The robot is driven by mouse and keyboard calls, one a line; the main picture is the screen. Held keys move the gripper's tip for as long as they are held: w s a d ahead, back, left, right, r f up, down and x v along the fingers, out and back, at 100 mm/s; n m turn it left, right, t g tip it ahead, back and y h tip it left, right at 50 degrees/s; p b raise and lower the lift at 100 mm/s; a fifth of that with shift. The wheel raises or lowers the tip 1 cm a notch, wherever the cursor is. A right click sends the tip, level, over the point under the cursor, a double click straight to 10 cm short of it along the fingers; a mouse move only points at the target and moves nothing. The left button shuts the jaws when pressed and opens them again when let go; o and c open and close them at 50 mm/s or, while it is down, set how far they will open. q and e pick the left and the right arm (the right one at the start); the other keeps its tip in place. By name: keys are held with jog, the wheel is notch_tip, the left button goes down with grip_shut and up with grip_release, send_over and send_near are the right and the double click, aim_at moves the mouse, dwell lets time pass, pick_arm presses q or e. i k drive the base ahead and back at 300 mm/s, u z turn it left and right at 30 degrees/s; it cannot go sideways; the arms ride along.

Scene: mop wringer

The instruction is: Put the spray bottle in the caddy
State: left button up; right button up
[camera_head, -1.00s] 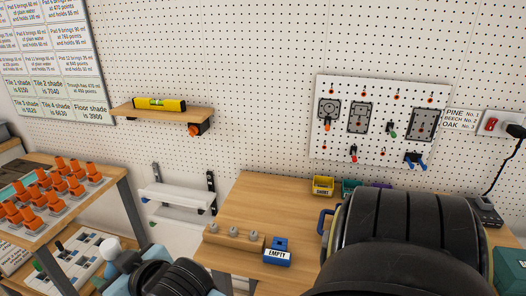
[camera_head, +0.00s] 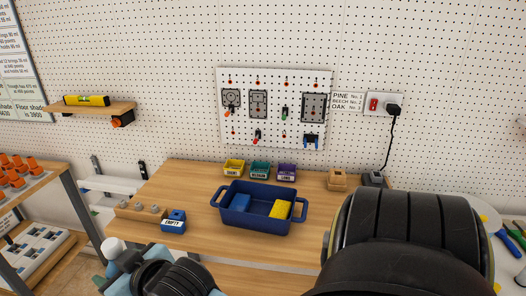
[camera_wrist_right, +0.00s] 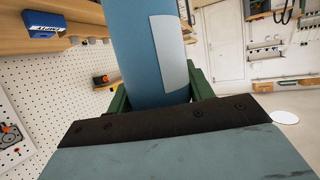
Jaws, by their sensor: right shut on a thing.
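The spray bottle (camera_wrist_right: 140,50) is a blue cylinder with a pale label in the right wrist view; its top is out of frame. My right gripper (camera_wrist_right: 160,95) has its green fingers on both sides of the bottle and is shut on it. In the head view my black right arm covers the lower right, and the bottle does not show there. The caddy (camera_head: 252,224) is a dark blue bin with two side handles on the wooden table, left of my right arm. It holds a blue item (camera_head: 241,203) and a yellow item (camera_head: 281,209). My left gripper is not visible.
Small yellow (camera_head: 234,168), teal (camera_head: 260,170) and purple (camera_head: 287,172) bins line the table's back. A blue EMPTY box (camera_head: 173,222) and a wooden block with grey knobs (camera_head: 143,210) are left of the caddy. A pegboard panel (camera_head: 275,105) hangs behind.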

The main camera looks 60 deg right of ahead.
aim_at(259, 207)
jog(key=z, duration=1.35)
jog(key=i, duration=1)
